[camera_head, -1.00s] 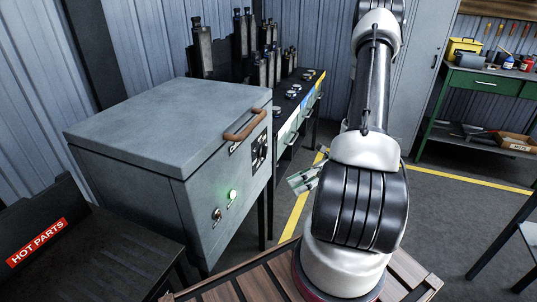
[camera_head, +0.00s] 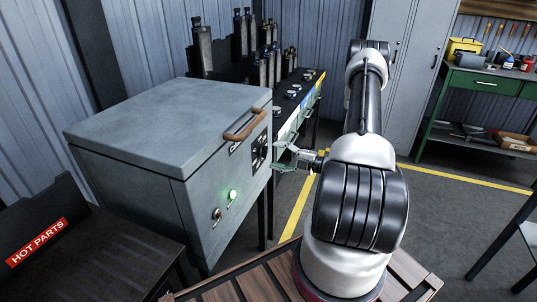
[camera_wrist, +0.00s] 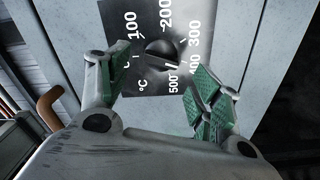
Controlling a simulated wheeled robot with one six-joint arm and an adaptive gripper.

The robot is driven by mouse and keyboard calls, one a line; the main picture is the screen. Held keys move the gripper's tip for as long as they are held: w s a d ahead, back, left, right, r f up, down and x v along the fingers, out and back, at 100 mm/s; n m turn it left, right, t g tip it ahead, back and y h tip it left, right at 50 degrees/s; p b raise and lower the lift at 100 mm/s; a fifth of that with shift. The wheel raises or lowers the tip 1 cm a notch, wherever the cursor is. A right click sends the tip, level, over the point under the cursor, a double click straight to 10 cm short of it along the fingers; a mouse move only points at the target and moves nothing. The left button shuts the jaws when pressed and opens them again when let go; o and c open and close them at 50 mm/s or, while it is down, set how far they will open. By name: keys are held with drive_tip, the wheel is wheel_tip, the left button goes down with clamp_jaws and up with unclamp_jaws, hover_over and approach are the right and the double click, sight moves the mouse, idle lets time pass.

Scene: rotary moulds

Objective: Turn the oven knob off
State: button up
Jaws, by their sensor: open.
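The oven (camera_head: 150,130) is a grey box with a hinged lid at the left of the head view. Its knob (camera_wrist: 162,53) is dark and round, on a dial plate (camera_wrist: 128,20) marked from 100 to 500 °C in the wrist view. The knob's bar lies roughly level, with its right end near the 400 and 500 marks. My gripper (camera_wrist: 160,88) is open, with green-padded fingers on either side below the knob. I see no contact with it. In the head view my gripper (camera_head: 277,156) is beside the oven's right face, close to the dial panel.
A brown handle (camera_head: 245,124) sticks out from the oven lid and shows at the left of the wrist view (camera_wrist: 50,107). A green lamp (camera_head: 232,195) glows by a small switch (camera_head: 217,215). A dark "HOT PARTS" table (camera_head: 100,250) stands at front left.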

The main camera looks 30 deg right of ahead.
sight(267, 153)
drive_tip(key=shift+x, duration=2.1)
drive_tip(key=c, duration=1)
